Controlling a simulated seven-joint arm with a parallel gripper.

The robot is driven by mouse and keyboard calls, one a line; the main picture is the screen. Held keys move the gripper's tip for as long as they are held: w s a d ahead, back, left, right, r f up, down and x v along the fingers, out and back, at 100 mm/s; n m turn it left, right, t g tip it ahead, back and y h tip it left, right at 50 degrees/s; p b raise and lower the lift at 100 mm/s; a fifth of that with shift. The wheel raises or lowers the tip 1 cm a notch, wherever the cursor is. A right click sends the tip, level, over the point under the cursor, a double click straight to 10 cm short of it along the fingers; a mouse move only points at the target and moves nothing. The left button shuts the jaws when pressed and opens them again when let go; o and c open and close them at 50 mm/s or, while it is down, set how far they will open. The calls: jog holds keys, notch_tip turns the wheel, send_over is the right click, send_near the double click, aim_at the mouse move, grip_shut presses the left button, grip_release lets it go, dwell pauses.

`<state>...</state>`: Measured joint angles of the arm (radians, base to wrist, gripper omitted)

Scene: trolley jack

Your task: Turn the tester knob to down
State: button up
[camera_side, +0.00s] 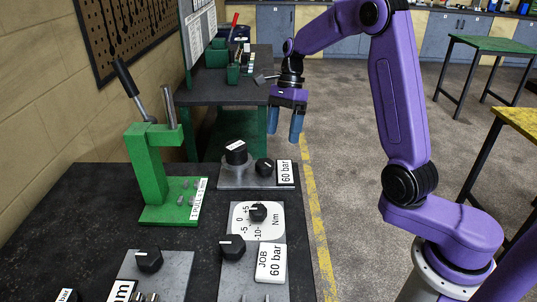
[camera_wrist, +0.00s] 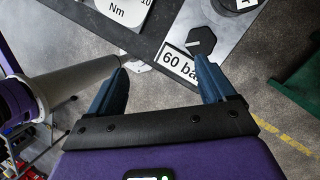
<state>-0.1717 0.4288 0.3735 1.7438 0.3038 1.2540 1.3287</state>
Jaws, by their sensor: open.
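Several black knobs show, and none is clearly marked as the tester knob. A small knob (camera_side: 264,167) sits on a grey block (camera_side: 233,181) beside a "60 bar" label (camera_side: 285,173). In the wrist view this knob (camera_wrist: 201,41) shows a white pointer line. A larger knob (camera_side: 237,156) with a white mark on top stands left of it. A dial knob (camera_side: 258,212) sits on a white Nm scale plate (camera_side: 240,232). My gripper (camera_side: 284,124) is open and empty, above and beyond the grey block. In the wrist view its blue fingertips (camera_wrist: 161,66) are spread, touching no knob.
Another knob (camera_side: 232,248) stands by a "JOB 60 bar" card (camera_side: 271,263), and one more (camera_side: 149,260) on a plate at front left. A green press (camera_side: 150,170) with a raised lever stands at left.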

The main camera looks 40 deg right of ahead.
jog(key=s+f+m+t+y, duration=0.4)
jog(key=s+y, duration=0.2)
jog(key=m+t+h, duration=0.4)
jog(key=m+t, duration=0.3)
jog(key=t, duration=0.3)
send_near(267, 163)
jog(key=x, duration=0.9)
jog(key=shift+w, duration=0.15)
jog(key=c, duration=1.1)
